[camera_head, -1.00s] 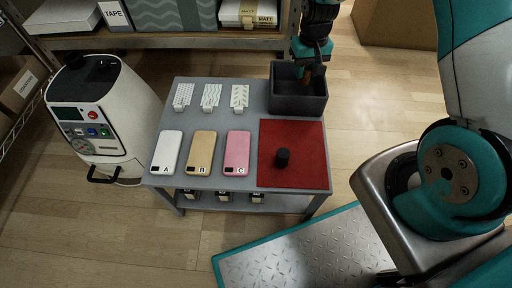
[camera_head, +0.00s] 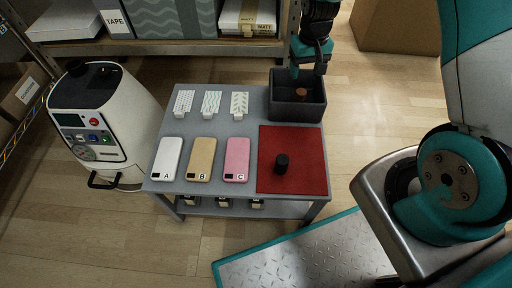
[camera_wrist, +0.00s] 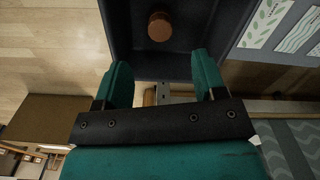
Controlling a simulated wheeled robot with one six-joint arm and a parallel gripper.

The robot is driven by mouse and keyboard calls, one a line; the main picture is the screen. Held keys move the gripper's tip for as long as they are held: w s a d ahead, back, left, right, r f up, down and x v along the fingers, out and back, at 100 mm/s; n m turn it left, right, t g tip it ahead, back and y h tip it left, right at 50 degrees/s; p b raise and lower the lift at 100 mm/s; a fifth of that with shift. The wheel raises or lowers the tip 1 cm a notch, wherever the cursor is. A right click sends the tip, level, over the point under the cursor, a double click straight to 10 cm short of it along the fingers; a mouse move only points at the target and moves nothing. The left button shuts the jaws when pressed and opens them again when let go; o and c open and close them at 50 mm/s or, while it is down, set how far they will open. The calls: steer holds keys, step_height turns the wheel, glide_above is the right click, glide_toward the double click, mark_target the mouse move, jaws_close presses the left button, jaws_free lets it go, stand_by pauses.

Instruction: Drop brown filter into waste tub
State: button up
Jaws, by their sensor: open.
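The brown filter (camera_head: 301,93) is a small brown cylinder inside the dark grey waste tub (camera_head: 297,113) at the table's back right corner. In the wrist view the filter (camera_wrist: 160,27) shows against the dark inside of the tub (camera_wrist: 190,68), apart from the fingers. I cannot tell whether it rests on the tub's floor. My gripper (camera_head: 308,72) is above the tub's back edge. In the wrist view my gripper (camera_wrist: 162,80) has its two teal fingers spread wide with nothing between them.
The grey table (camera_head: 250,131) also holds three phone cases marked A (camera_head: 167,158), B (camera_head: 201,159) and C (camera_head: 237,159), several patterned cards, and a red mat (camera_head: 305,150) with a black cylinder (camera_head: 281,164). A white machine (camera_head: 105,120) stands left. A shelf (camera_head: 180,44) is behind.

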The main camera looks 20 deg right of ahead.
step_height(320, 180, up, 14)
steer(key=p, duration=0.4)
steer(key=shift+r+p, duration=0.15)
steer(key=shift+p, duration=0.15)
steer(key=shift+s, duration=0.15)
